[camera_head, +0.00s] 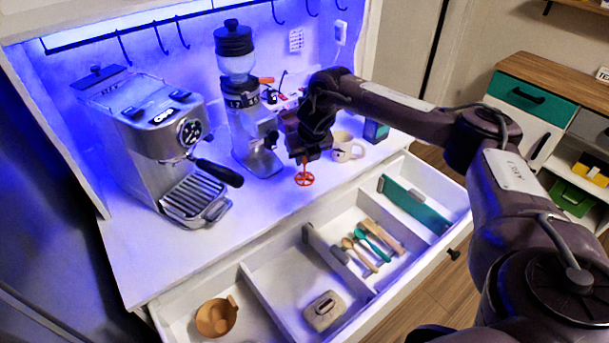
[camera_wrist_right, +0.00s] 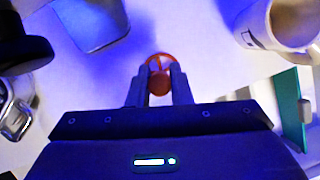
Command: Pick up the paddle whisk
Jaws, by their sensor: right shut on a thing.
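The paddle whisk (camera_head: 304,178) is small and orange-red with a round, spoked head. My right gripper (camera_head: 304,158) is shut on it and holds it over the white counter near the front edge, with the round head hanging below the fingers. In the right wrist view the whisk (camera_wrist_right: 159,62) shows between the two fingertips of the right gripper (camera_wrist_right: 159,88). The upper part of the whisk is hidden by the gripper. My left gripper is not in view.
A cream mug (camera_head: 345,148) stands to the right of the gripper. A grinder (camera_head: 247,125) and an espresso machine (camera_head: 160,140) stand to the left.

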